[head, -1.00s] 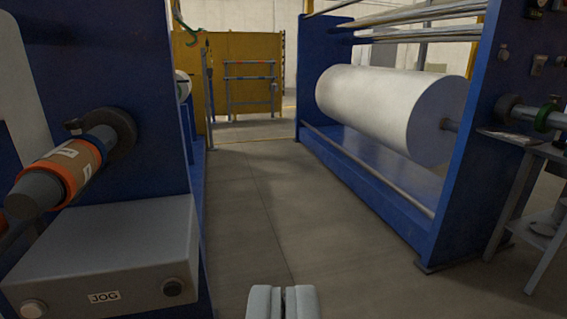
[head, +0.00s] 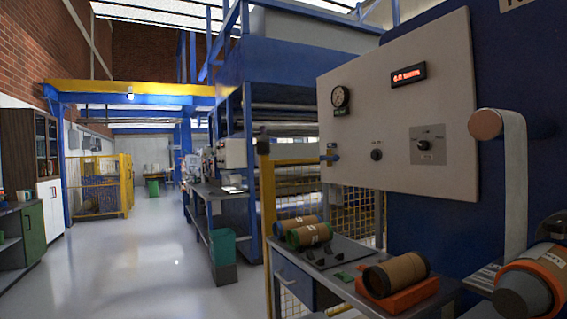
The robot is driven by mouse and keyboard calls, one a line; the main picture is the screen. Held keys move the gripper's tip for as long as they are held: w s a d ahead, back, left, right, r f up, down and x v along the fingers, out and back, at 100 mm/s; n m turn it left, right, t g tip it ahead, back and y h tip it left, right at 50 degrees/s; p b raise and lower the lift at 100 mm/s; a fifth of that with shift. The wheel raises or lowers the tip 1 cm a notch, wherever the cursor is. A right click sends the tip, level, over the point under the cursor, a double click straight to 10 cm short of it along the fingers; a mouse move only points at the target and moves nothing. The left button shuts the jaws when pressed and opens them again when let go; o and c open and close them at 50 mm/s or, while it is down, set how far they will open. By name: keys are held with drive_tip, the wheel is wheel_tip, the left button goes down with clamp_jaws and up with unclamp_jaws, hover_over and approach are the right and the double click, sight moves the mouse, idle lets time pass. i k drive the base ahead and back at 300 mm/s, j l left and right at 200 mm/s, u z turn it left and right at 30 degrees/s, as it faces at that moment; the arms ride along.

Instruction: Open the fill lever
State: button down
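A pale control panel (head: 400,115) on a dark blue machine fills the right of the view. A small blue handle (head: 333,158) with a dark label above it sits at the panel's lower left edge; I cannot tell whether it is the fill lever or how it is set. The panel also has a round gauge (head: 340,96), a red lit display (head: 408,75), a black knob (head: 376,154) and a selector switch (head: 427,145). My gripper is not in view.
A grey bench (head: 340,268) below the panel holds several cores, one on an orange block (head: 400,294). A roller with an orange ring (head: 530,285) juts out at the lower right. A teal bin (head: 222,248) stands farther back. The pale floor (head: 150,265) at left is clear.

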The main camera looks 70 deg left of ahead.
sight(335, 158)
drive_tip(key=u, duration=1.65)
drive_tip(key=i+j+u, duration=0.1)
drive_tip(key=i, duration=1.15)
drive_tip(key=i+j+u, duration=0.1)
drive_tip(key=i+j, duration=0.15)
drive_tip(key=i, duration=1)
